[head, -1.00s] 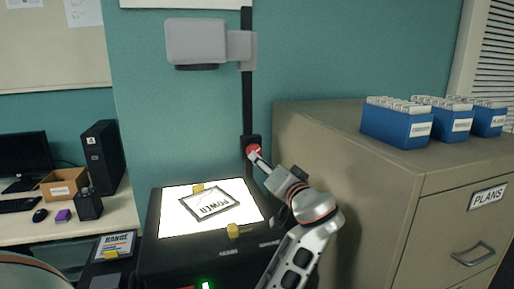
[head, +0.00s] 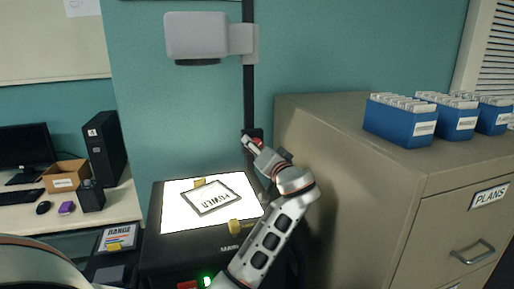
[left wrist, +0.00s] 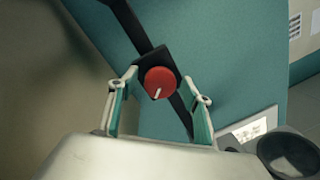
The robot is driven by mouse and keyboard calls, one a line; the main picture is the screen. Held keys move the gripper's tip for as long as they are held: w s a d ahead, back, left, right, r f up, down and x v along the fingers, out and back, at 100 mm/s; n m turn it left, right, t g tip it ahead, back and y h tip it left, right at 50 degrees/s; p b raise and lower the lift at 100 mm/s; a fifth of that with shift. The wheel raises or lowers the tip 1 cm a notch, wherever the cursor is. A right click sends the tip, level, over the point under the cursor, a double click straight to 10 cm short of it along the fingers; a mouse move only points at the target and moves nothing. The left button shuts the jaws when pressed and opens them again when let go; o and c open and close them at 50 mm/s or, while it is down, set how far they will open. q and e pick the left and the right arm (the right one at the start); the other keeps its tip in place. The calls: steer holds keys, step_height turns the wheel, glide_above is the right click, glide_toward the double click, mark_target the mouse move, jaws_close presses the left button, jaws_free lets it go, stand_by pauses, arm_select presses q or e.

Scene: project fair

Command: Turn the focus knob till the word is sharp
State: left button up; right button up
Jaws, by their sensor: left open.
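The red focus knob (head: 257,141) sits on a black block on the projector's post. In the left wrist view the knob (left wrist: 160,84) is round, with a white pointer line directed downward. My left gripper (head: 252,146) is at the knob, partly hiding it in the head view. Its fingers (left wrist: 159,79) are open, one on each side of the knob, with a gap showing on both sides. The projector's lit stage (head: 175,217) holds a framed sheet with a word (head: 212,199), seen reversed. The projected word is not in view. My right gripper is not in view.
The grey projector head (head: 196,36) is above on the black post (head: 248,95). A beige filing cabinet (head: 340,150) stands close to the right of my arm, with blue file boxes (head: 399,123) on top. A desk with a computer (head: 103,150) is at left.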

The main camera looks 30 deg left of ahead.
arm_select(q)
steer(key=c, duration=1.1)
steer(key=shift+m, duration=2.8)
steer(key=o, duration=1.1)
steer(key=shift+t, duration=0.3)
